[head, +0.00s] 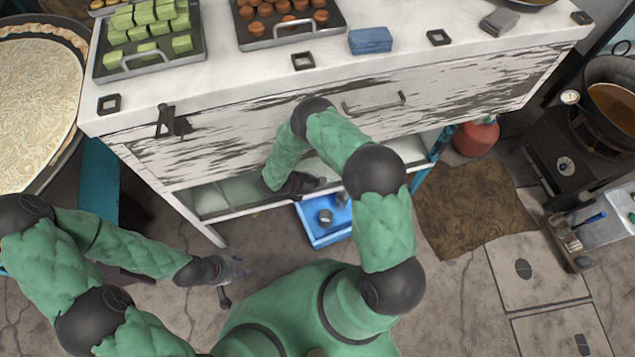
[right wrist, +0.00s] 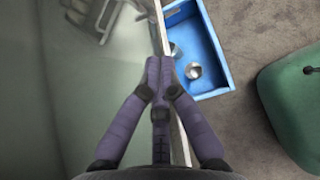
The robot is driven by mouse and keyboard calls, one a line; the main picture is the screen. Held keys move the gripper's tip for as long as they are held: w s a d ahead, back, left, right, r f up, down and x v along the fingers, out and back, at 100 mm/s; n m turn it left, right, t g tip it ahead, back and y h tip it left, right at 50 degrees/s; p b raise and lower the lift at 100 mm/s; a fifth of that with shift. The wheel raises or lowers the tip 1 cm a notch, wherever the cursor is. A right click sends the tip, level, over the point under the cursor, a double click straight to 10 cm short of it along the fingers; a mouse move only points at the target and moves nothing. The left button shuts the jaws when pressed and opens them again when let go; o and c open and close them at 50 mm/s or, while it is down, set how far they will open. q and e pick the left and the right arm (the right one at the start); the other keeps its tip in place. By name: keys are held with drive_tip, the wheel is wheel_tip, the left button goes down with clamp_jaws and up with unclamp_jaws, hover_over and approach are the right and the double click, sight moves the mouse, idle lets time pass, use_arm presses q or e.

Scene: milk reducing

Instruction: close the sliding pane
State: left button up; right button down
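The sliding pane appears as a pale, translucent greenish panel (head: 238,190) low in the white cabinet. In the right wrist view a greenish glassy surface (right wrist: 55,110) fills the left side. My right gripper (head: 308,184) is low at the cabinet's lower front, partly hidden by my own arm. In the right wrist view its fingertips (right wrist: 160,66) are together beside a thin pale edge; I cannot tell whether they touch the pane. My left gripper (head: 232,278) is over the floor at the lower left, apart from the cabinet, with its fingers spread and empty.
A blue tray (head: 318,238) with small metal items stands on the floor close to my right gripper. The cabinet's drawer handle (head: 373,104) is above. A brown mat (head: 470,205) and a red container (head: 476,138) are at the right. Trays of food (head: 150,35) stand on top.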

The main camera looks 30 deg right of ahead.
drive_tip(key=d+f+b, duration=0.2)
drive_tip(key=d+f, duration=0.2)
drive_tip(key=d, duration=0.4)
drive_tip(key=shift+s+d, duration=0.15)
drive_tip(key=shift+d, duration=0.1)
drive_tip(key=shift+d+f, duration=0.1)
